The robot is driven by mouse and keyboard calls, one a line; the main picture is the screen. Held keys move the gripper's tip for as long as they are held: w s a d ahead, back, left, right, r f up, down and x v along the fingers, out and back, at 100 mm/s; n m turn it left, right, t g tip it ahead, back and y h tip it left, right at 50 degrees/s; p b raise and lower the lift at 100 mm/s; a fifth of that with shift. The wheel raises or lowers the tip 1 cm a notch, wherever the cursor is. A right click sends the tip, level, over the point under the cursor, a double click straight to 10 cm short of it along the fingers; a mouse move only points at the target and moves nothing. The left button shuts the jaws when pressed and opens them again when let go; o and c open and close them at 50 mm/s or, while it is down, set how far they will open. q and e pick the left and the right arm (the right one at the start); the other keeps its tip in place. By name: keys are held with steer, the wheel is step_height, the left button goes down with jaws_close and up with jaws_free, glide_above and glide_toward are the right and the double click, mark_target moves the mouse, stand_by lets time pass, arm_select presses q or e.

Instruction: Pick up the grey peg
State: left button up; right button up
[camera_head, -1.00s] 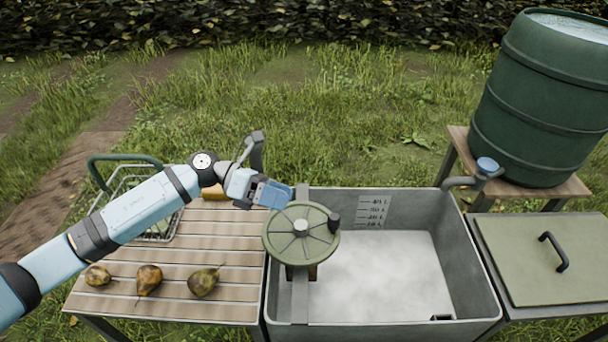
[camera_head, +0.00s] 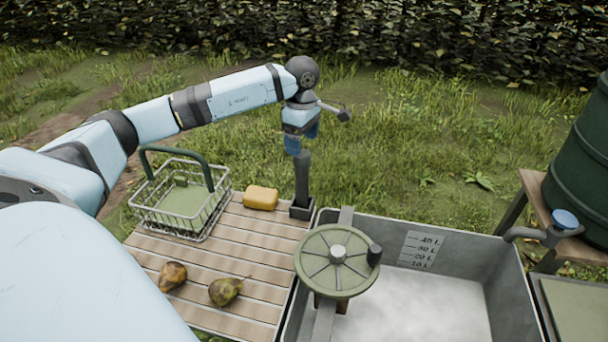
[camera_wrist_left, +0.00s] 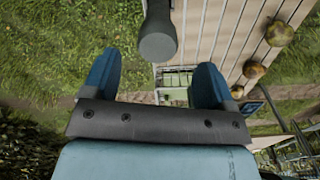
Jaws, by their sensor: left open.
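The grey peg (camera_head: 302,180) stands upright on a dark square base at the far right corner of the slatted table (camera_head: 225,248). My left gripper (camera_head: 302,142) points down just above the peg's top, with its blue fingers apart. In the left wrist view, the round grey end of the peg (camera_wrist_left: 157,46) shows in the gap between the open fingertips (camera_wrist_left: 155,66). Nothing is held. I cannot tell how far the fingers reach down past the peg's top. My right gripper is not in view.
A yellow block (camera_head: 261,198) lies left of the peg, beside a wire basket (camera_head: 190,212). Pears (camera_head: 225,291) lie nearer on the table. A green handwheel (camera_head: 325,280) sits over the grey basin (camera_head: 480,255) at right. A green barrel (camera_head: 582,170) stands far right.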

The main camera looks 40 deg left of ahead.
mark_target(302, 161)
arm_select(q)
step_height(302, 161, down, 7)
steer(key=shift+w+a+f+p, duration=0.1)
steer(key=shift+a+f+p, duration=0.1)
steer(key=shift+p, duration=0.15)
steer(key=shift+d, duration=0.1)
steer(key=shift+c, duration=0.4)
jaws_close()
